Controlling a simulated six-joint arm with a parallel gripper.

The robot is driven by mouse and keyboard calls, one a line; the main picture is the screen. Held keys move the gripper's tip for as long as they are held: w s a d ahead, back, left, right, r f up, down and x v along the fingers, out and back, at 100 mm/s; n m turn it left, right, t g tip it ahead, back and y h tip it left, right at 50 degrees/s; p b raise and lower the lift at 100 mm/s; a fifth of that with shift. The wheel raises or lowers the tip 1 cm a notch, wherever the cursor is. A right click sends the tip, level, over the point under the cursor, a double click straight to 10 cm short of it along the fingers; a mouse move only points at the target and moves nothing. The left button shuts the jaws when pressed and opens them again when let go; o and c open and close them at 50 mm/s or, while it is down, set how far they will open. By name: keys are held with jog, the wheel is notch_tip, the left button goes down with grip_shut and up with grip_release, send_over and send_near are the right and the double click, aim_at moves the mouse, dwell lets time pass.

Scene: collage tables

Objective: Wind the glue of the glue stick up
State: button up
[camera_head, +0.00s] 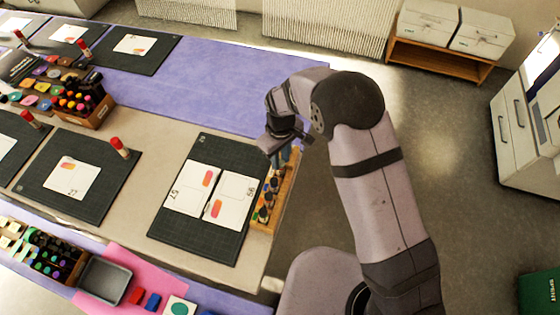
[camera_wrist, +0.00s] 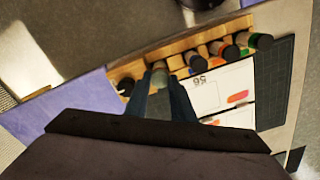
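A glue stick with a red cap (camera_head: 120,147) stands upright on the dark mat in the middle of the table in the head view. Other red-capped sticks stand on mats to the left (camera_head: 30,120) and at the back (camera_head: 84,49). My gripper (camera_head: 275,143) is over the right edge of the table, above a wooden rack (camera_head: 287,190). In the wrist view its bluish fingers (camera_wrist: 166,85) reach down among the bottles in the rack (camera_wrist: 205,43). No glue stick is clear in the wrist view.
A dark mat (camera_head: 180,233) with two cards (camera_head: 236,195) lies left of the rack. Several dark bottles, one with an orange band (camera_wrist: 224,48), stand in the rack. A grey tray (camera_head: 104,279) and pink paper (camera_head: 122,262) lie at the front. Purple cloth (camera_head: 215,88) at the back is clear.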

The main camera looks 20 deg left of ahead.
jog(key=m, duration=0.4)
jog(key=shift+m, duration=0.4)
jog(key=shift+m, duration=1)
jog(key=m, duration=0.2)
jog(key=shift+m, duration=0.4)
jog(key=m, duration=0.4)
jog(key=shift+m, duration=0.4)
